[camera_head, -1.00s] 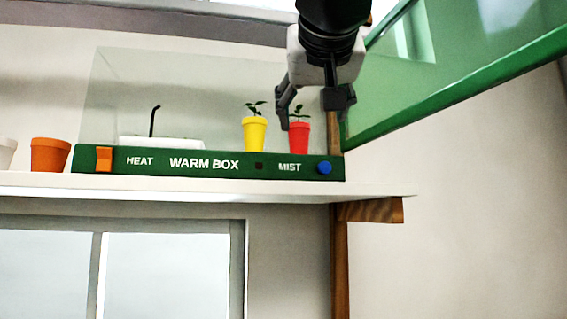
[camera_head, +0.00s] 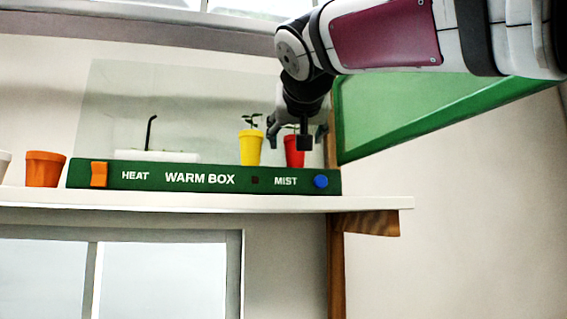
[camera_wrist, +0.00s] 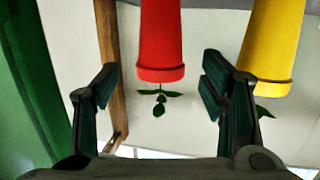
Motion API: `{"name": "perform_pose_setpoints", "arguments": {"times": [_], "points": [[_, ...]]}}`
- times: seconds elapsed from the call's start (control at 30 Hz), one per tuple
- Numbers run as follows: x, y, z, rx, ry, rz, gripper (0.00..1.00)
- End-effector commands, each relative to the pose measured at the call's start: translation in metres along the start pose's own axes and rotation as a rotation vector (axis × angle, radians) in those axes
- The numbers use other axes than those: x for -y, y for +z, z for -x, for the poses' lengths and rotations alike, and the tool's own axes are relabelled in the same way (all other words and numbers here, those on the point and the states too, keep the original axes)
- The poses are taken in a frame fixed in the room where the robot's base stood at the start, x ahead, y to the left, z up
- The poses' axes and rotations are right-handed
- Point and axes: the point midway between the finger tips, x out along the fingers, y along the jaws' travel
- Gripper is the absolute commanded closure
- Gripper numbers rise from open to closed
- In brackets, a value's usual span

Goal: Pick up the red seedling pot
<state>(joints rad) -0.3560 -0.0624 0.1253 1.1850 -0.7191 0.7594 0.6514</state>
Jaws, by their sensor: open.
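The red seedling pot (camera_head: 292,158) stands upright at the right end of the warm box, its upper part and seedling partly hidden behind my gripper (camera_head: 296,138). In the wrist view, which looks inverted, the red pot (camera_wrist: 160,40) shows rim down with its green seedling (camera_wrist: 160,99) below. My gripper (camera_wrist: 160,85) is open there, one finger on each side of the pot's line. Its right finger lies between the red pot and the yellow pot (camera_wrist: 273,40). I see no contact with the red pot.
The yellow pot (camera_head: 250,150) stands close left of the red one. The warm box's green front panel (camera_head: 200,178) runs before them. A raised green-framed lid (camera_head: 400,115) and wooden post (camera_head: 335,235) are at right. An orange pot (camera_head: 45,169) stands far left on the shelf (camera_head: 380,203).

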Motion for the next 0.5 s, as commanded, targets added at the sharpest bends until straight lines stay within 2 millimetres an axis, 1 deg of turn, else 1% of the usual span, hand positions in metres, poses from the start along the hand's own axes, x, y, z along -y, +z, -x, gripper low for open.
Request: {"name": "perform_pose_setpoints", "arguments": {"times": [0.1, 0.2, 0.33, 0.5], "points": [[0.0, -0.001, -0.017, 0.003, 0.001, 0.0, 0.35], [0.0, -0.001, -0.029, 0.002, 0.001, 0.0, 0.35], [0.0, -0.001, -0.035, 0.0, -0.001, 0.0, 0.35], [0.0, 0.0, -0.036, 0.0, -0.001, 0.0, 0.35]]}}
